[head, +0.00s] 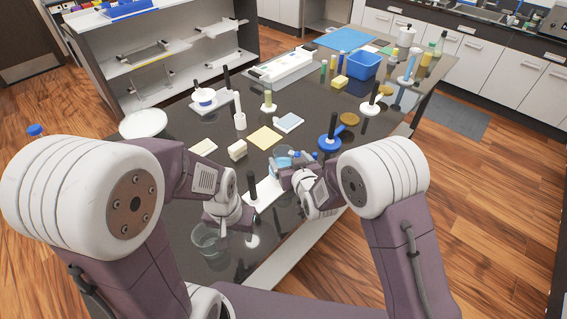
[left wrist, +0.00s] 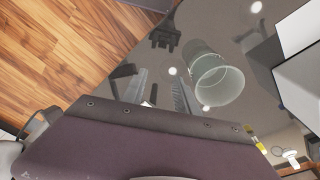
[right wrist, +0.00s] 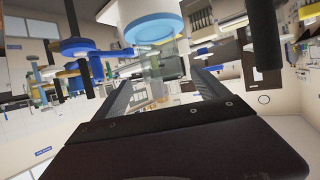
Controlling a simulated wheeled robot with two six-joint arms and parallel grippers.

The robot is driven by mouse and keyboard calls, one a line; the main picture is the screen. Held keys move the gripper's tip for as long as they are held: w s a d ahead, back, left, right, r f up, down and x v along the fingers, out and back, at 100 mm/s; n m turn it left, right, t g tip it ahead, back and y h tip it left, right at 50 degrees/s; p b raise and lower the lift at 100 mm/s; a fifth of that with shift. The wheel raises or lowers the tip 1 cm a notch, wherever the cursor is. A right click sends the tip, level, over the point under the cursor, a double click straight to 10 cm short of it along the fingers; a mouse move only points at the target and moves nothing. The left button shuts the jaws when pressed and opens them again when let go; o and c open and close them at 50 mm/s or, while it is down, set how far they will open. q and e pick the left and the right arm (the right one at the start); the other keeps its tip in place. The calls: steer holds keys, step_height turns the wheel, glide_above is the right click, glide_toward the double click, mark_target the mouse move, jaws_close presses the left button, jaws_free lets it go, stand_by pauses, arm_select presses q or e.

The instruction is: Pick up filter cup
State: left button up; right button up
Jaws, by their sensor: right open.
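A clear, empty-looking cup (head: 207,240) stands near the table's front left edge; it shows right of the fingers in the left wrist view (left wrist: 219,84). My left gripper (head: 238,228) is beside it, pointing down, with fingers apart and nothing between them. A clear cup with blue contents (head: 280,164) is at my right gripper (head: 287,168). In the right wrist view my right fingers (right wrist: 163,88) are spread, and a white and blue round piece (right wrist: 152,22) with a clear cylindrical part is just beyond them. I cannot tell which cup is the filter cup.
A white stand with a black post (head: 262,192) is between my grippers. A blue round-based stand (head: 329,142) is near my right gripper.

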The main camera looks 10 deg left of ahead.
mark_target(281, 150)
steer(key=x, duration=0.3)
steer(key=shift+w, duration=0.1)
steer(key=shift+w+a+p, duration=0.1)
steer(key=shift+a+p, duration=0.05)
steer(key=shift+p, duration=0.25)
steer(key=p+x, duration=0.1)
steer(key=x, duration=0.2)
steer(key=shift+w+a+f, duration=0.15)
steer(key=shift+w+a, duration=0.1)
steer(key=shift+a, duration=0.05)
steer(key=shift+w+a+f, duration=0.2)
steer(key=shift+w+f, duration=0.05)
steer(key=shift+w, duration=0.15)
steer(key=shift+s+r, duration=0.1)
steer(key=shift+s, duration=0.05)
steer(key=c, duration=1.5)
step_height(281, 150, up, 18)
steer(key=shift+b, duration=0.35)
